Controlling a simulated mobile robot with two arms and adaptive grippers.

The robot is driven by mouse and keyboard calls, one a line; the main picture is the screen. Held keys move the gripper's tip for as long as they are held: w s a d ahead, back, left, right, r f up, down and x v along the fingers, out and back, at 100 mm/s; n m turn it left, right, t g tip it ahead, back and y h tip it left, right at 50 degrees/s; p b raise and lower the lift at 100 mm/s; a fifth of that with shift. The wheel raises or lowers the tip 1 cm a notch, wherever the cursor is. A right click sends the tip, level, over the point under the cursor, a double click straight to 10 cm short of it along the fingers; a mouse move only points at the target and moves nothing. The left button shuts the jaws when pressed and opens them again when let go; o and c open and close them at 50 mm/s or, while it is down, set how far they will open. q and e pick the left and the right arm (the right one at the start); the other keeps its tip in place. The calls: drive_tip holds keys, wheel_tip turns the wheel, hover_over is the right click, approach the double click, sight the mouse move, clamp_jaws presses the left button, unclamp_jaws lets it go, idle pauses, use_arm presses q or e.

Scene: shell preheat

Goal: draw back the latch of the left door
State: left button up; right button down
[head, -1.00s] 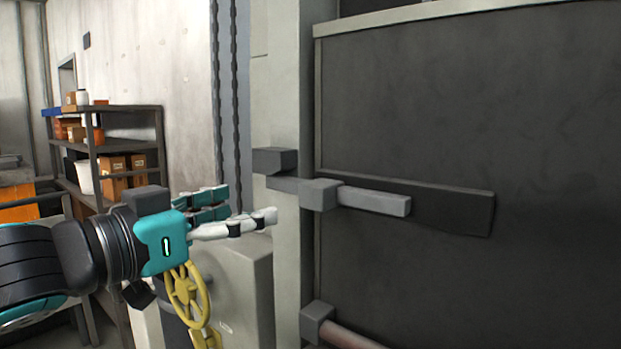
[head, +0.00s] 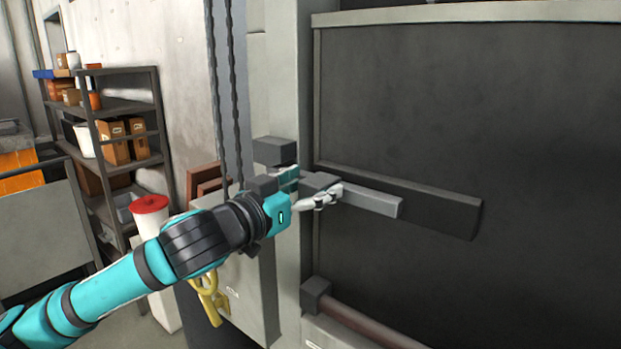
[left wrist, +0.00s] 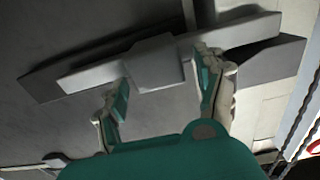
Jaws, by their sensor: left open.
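The left door (head: 420,110) is a large dark panel with a light frame. Its latch (head: 372,201) is a light grey bar with a square block near its left end, lying across a dark backing plate (head: 455,218). A dark keeper block (head: 274,151) sits on the post to the left. My left gripper (head: 315,184) is open at the latch's block, partly hiding it. In the left wrist view the latch (left wrist: 155,66) has its block between the spread fingers of my left gripper (left wrist: 164,70). I cannot tell whether they touch it. My right gripper is out of view.
A reddish-brown bar (head: 360,326) in a grey bracket runs low across the door. A grey box (head: 245,300) with a yellow handwheel (head: 208,300) stands below my left arm. A shelf (head: 115,105) with boxes and a red-lidded white bin (head: 150,205) are further left.

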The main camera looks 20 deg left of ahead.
use_arm(q)
drive_tip(key=shift+w, duration=0.1)
drive_tip(key=shift+c, duration=0.2)
clamp_jaws()
